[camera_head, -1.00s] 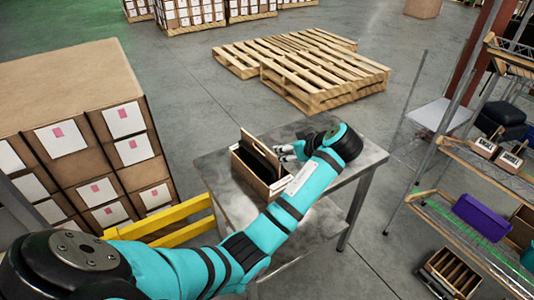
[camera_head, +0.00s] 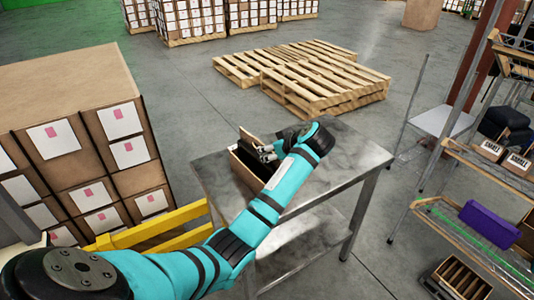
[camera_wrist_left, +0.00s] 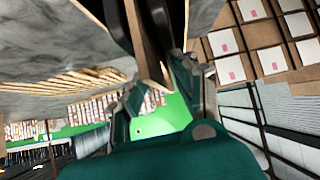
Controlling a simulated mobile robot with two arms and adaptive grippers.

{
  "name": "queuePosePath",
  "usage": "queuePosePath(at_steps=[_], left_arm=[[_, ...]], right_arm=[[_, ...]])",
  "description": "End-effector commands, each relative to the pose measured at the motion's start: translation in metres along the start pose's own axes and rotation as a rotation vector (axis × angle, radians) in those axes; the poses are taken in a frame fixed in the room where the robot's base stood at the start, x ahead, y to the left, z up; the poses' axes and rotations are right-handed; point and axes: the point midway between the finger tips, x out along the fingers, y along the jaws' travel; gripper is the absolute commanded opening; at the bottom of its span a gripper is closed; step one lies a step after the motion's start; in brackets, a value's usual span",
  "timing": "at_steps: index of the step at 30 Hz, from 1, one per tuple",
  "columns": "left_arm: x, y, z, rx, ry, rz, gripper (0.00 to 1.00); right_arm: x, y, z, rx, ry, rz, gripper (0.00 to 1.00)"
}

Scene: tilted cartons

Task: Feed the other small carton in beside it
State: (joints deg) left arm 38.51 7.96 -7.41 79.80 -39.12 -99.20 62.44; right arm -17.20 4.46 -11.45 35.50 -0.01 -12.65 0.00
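Two small brown cartons with white printed labels, one (camera_head: 489,150) left of the other (camera_head: 516,164), sit on the shelf rack at the right of the head view. An open wooden box (camera_head: 250,170) with a dark inside stands on the metal table (camera_head: 340,168). My left gripper (camera_head: 265,152) is at the box's upper right side, partly hidden by its own wrist. In the left wrist view its fingers (camera_wrist_left: 155,80) are apart, with a brown board edge (camera_wrist_left: 150,40) and dark surfaces ahead. No carton shows between them. My right gripper is out of view.
Stacked labelled boxes (camera_head: 75,130) and a yellow rail (camera_head: 150,236) stand left of the table. Wooden pallets (camera_head: 310,75) lie beyond it. The rack also holds a purple bin (camera_head: 488,224); a slatted crate (camera_head: 460,280) is low down. The table's right half is bare.

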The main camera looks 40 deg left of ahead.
Motion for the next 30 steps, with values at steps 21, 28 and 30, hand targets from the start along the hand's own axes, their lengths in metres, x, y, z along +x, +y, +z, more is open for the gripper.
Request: queuePosePath(at_steps=[21, 28, 30], left_arm=[[-0.0003, 0.0001, -0.0001, 0.0, 0.001, 0.001, 0.0], [-0.0003, 0.0001, -0.0001, 0.0, 0.001, 0.001, 0.0], [-0.0004, 0.0001, -0.0001, 0.0, 0.0, 0.001, 0.0]], right_arm=[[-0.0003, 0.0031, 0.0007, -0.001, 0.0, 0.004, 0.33], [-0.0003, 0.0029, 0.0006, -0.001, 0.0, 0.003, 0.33], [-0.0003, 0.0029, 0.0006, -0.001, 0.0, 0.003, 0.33]])
